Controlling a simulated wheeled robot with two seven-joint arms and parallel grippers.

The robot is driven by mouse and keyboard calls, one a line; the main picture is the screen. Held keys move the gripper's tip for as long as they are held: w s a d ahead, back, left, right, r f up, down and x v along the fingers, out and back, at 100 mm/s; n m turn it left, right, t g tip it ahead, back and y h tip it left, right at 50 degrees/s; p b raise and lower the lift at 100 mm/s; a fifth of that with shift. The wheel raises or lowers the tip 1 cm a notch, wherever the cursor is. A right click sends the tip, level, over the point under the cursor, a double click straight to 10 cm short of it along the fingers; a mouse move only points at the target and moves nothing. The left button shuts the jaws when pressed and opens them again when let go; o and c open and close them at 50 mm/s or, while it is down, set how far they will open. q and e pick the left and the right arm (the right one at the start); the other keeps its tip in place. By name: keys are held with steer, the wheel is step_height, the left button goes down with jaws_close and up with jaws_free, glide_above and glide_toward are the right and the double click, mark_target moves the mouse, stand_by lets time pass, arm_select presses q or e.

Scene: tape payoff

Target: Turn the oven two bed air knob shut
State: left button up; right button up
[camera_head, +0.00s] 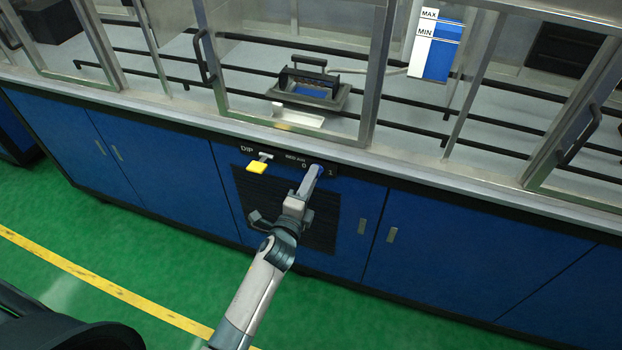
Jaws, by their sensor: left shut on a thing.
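The bed air knob (319,168) is a small blue knob on the dark label strip under the bench edge, with the marks "BED AIR", "0" and "1" around it. My left gripper (316,173) reaches up from below and is shut on the knob. The fingers hide most of the knob, so I cannot tell which mark it points to. My right gripper is not in view.
A yellow handle (257,167) marked "DIP" sits just left of the knob. A dark vent grille (322,228) is behind my arm. Above are framed glass doors, a dark tray (310,92) and a MAX/MIN level gauge (433,50). Green floor is open in front.

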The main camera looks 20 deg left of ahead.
arm_select(q)
steer(key=shift+n, duration=0.5)
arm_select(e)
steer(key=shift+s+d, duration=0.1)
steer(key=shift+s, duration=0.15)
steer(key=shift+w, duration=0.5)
arm_select(q)
steer(key=o, duration=1.1)
steer(key=shift+c, duration=0.2)
steer(key=s+b, duration=0.3)
steer(key=s, duration=1.4)
steer(key=shift+s+a, duration=0.2)
steer(key=shift+a, duration=0.15)
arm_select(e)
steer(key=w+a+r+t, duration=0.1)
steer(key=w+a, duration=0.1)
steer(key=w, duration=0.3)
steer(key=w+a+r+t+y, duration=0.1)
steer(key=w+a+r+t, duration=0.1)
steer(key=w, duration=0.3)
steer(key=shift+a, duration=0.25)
arm_select(q)
steer(key=shift+f, duration=0.1)
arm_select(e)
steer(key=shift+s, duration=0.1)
